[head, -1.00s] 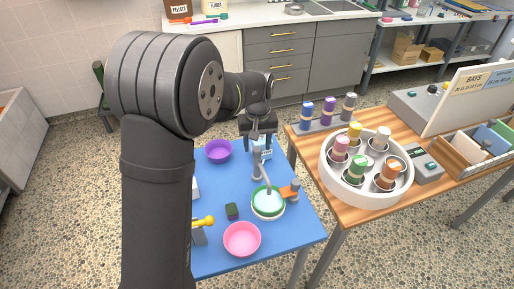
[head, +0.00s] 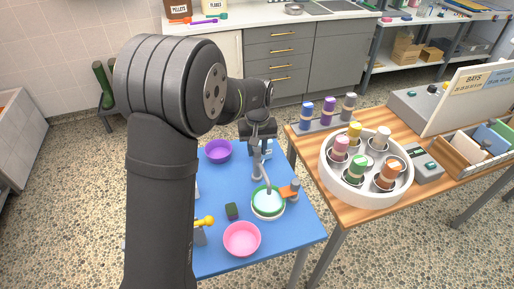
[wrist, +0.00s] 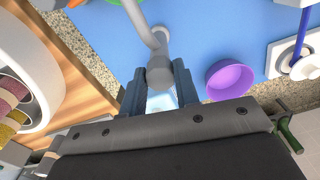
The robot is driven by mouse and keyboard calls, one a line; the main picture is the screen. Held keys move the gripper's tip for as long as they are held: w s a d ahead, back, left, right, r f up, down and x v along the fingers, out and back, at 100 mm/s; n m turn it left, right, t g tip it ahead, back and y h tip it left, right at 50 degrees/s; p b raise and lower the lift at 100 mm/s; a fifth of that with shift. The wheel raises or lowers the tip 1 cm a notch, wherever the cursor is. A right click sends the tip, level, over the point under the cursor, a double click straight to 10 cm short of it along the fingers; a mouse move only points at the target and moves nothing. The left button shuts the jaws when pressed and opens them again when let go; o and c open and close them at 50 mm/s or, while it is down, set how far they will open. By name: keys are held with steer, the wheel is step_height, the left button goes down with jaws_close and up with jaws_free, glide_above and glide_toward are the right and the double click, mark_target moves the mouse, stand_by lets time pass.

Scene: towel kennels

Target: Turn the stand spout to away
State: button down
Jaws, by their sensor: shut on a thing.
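The stand spout (head: 264,178) is a grey bent tube on a grey upright on the blue table. Its free end comes down over a round white dish with a green top (head: 268,202), towards the front of the table. In the wrist view the spout's thick grey end (wrist: 159,72) sits between the dark fingers, and its thin tube (wrist: 138,20) runs up and left. My gripper (wrist: 158,88) is shut on the spout at its upright. In the head view my gripper (head: 258,140) is partly hidden by its own body and wrist.
A purple bowl (head: 218,151) stands left of the spout, and a pink bowl (head: 241,239) at the front. A dark green block (head: 232,211) and an orange-and-grey fixture (head: 290,190) are near the dish. A wooden table with a round white carousel (head: 366,190) is at right.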

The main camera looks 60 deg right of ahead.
steer(key=shift+n, duration=0.3)
steer(key=n, duration=1.3)
steer(key=shift+w+n, duration=0.1)
steer(key=shift+n, duration=2)
steer(key=c, duration=1.1)
jaws_free()
steer(key=shift+r, duration=0.1)
